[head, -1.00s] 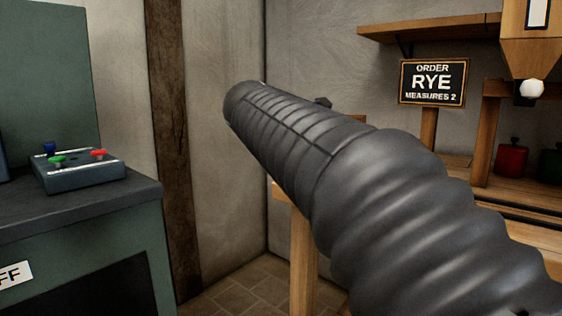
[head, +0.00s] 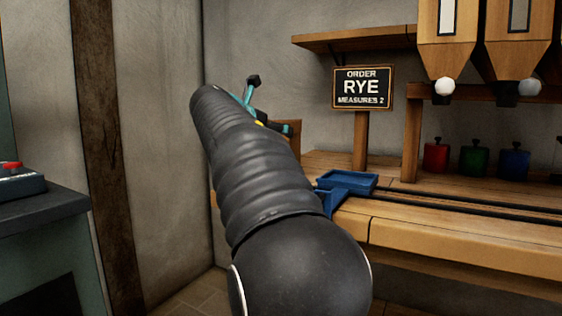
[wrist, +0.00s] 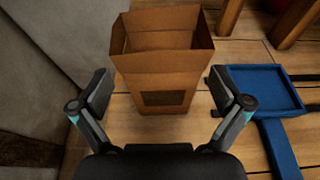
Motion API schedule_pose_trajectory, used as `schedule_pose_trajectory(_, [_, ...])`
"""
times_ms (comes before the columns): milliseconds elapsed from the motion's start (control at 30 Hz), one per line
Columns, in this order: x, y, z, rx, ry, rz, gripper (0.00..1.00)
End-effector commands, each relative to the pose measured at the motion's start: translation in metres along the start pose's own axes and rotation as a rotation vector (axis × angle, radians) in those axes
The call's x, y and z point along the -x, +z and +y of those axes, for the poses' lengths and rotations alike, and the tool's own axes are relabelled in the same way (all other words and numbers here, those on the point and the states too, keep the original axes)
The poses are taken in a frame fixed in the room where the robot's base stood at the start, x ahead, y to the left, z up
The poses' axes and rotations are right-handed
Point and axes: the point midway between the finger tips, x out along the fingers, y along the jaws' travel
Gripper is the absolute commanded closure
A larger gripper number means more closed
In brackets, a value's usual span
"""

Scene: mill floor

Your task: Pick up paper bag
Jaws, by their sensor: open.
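The paper bag (wrist: 163,70) is brown and open at the top, with a dark patch on its front. It stands upright on the wooden bench in the wrist view, ahead of my gripper (wrist: 160,104). My gripper is open and empty, with one finger to each side of the bag's near face and a little short of it. In the head view my arm hides most of the bag; a small brown part (head: 292,128) shows beside my gripper (head: 262,105).
A blue tray (head: 346,181) sits on the bench just right of the bag, close to my right finger; it also shows in the wrist view (wrist: 262,70). An order sign (head: 362,88) reads RYE, measures 2. Walls stand left and behind.

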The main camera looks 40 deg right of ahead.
Motion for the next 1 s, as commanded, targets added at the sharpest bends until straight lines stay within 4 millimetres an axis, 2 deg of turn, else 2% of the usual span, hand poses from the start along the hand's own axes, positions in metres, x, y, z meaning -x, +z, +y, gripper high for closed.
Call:
schedule_pose_trajectory(233, [-0.013,-0.003,-0.001,0.0,-0.001,0.002,0.0])
schedule_pose_trajectory(533, [-0.052,-0.007,-0.002,-0.001,0.0,0.001,0.0])
schedule_pose_trajectory(800, [-0.056,-0.006,-0.001,0.0,0.002,0.001,0.0])
schedule_pose_trajectory(967, [-0.056,-0.006,-0.001,0.0,0.002,0.001,0.4])
schedule_pose_trajectory(1000, [-0.056,-0.006,-0.001,0.0,0.002,0.001,0.42])
